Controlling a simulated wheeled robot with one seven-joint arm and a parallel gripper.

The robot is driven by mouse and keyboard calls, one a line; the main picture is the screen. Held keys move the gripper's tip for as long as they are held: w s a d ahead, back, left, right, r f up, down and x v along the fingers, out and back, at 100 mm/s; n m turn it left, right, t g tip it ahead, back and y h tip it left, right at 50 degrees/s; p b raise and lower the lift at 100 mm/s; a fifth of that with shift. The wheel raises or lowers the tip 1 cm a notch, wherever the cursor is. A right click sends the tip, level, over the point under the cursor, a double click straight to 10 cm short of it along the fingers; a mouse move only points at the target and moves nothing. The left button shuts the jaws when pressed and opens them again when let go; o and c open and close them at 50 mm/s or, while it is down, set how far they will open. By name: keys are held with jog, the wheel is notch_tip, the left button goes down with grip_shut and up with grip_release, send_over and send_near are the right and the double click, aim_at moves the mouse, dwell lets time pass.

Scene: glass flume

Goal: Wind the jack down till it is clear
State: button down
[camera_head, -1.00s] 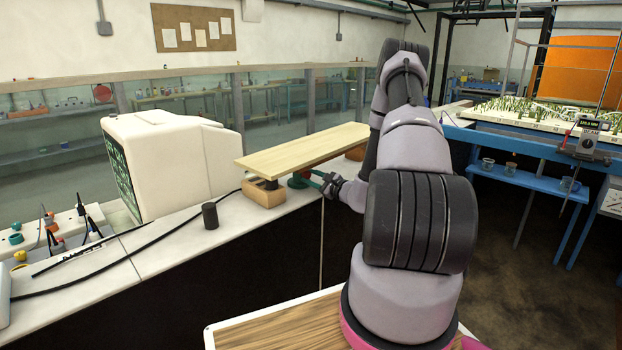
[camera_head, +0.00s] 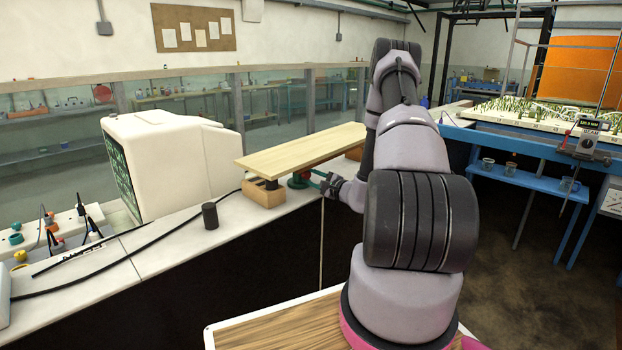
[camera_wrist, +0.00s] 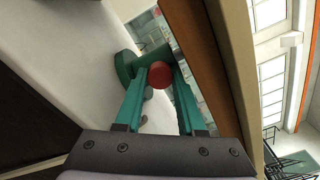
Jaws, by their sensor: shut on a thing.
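The green jack (camera_head: 298,181) stands on the white bench top under a pale wooden plank (camera_head: 305,149). In the wrist view the jack's green body (camera_wrist: 124,66) lies beyond a round red knob (camera_wrist: 160,75). My gripper (camera_wrist: 161,78) has teal fingers, shut on that red knob. In the head view my gripper (camera_head: 322,181) reaches in from the right, low beside the plank. The plank's edge (camera_wrist: 212,75) runs close along the right of my fingers. Whether the jack's top touches the plank is hidden.
A wooden block (camera_head: 264,196) sits under the plank's near end, and another block (camera_head: 354,153) under its far end. A dark cylinder (camera_head: 210,216), a black cable and a white monitor (camera_head: 170,165) stand to the left. The glass flume runs behind.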

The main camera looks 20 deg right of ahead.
jog(key=c, duration=0.5)
grip_release()
jog(key=m, duration=1.2)
jog(key=s+d+m, duration=0.1)
jog(key=s+d, duration=0.3)
jog(key=s, duration=0.6)
jog(key=shift+f+m, duration=0.3)
jog(key=shift+f, duration=0.15)
jog(key=shift+d, duration=0.2)
